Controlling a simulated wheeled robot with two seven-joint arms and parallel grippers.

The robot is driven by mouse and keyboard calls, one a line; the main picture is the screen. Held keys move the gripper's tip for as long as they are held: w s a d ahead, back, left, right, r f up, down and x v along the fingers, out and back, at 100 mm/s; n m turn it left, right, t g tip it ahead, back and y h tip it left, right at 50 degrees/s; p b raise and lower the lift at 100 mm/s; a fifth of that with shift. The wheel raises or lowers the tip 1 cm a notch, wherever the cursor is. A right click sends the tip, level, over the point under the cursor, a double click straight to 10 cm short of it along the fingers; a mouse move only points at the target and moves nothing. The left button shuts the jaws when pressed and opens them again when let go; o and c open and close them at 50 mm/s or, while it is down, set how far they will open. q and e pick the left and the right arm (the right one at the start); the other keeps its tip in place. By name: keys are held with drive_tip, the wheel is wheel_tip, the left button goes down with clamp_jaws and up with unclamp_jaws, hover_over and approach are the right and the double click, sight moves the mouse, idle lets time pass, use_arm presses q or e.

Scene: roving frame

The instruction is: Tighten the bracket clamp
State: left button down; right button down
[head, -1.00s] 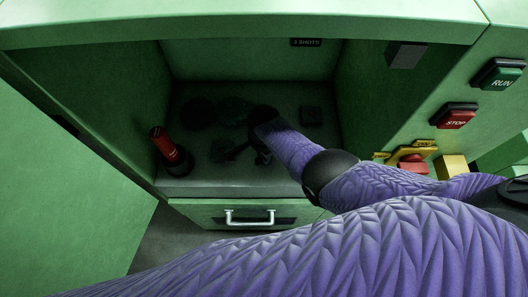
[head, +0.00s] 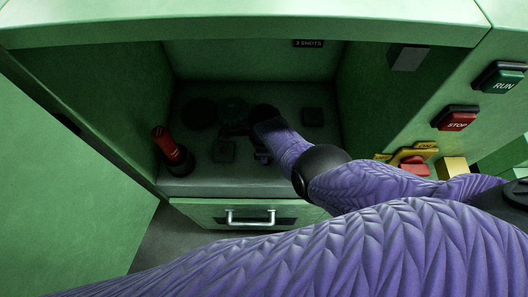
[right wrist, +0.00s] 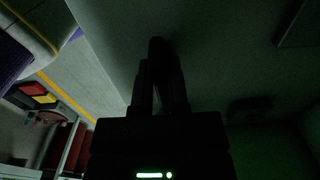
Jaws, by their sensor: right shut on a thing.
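My right arm reaches into the dim interior of the green cabinet in the head view. My right gripper (right wrist: 158,75) shows in the right wrist view as a dark shape with its fingers close together. It is shut on a dark thing (right wrist: 157,46) at the fingertips, too dark to make out. In the head view a round dark fixture (head: 235,108) stands at the back of the cabinet floor, left of my wrist. A dark square block (head: 224,151) sits in front of it. I cannot tell which part is the bracket clamp. My left gripper is not in view.
A red and black cylinder (head: 171,148) stands at the cabinet's left front. A drawer handle (head: 250,217) is below. RUN (head: 501,79), STOP (head: 456,120) and a yellow-framed red control (head: 414,166) sit on the right panel.

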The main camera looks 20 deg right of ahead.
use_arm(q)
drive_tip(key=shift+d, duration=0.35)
use_arm(e)
drive_tip(key=c, duration=0.6)
unclamp_jaws()
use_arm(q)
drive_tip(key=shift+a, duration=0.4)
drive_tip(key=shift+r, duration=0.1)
use_arm(e)
drive_tip(key=shift+r, duration=0.1)
wheel_tip(320, 180, up, 9)
drive_tip(key=p, duration=0.7)
drive_tip(key=shift+r+p, duration=0.35)
drive_tip(key=shift+r, duration=0.1)
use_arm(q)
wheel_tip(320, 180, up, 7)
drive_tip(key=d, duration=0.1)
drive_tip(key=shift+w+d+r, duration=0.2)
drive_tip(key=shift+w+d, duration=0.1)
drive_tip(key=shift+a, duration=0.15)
use_arm(e)
drive_tip(key=shift+f, duration=0.1)
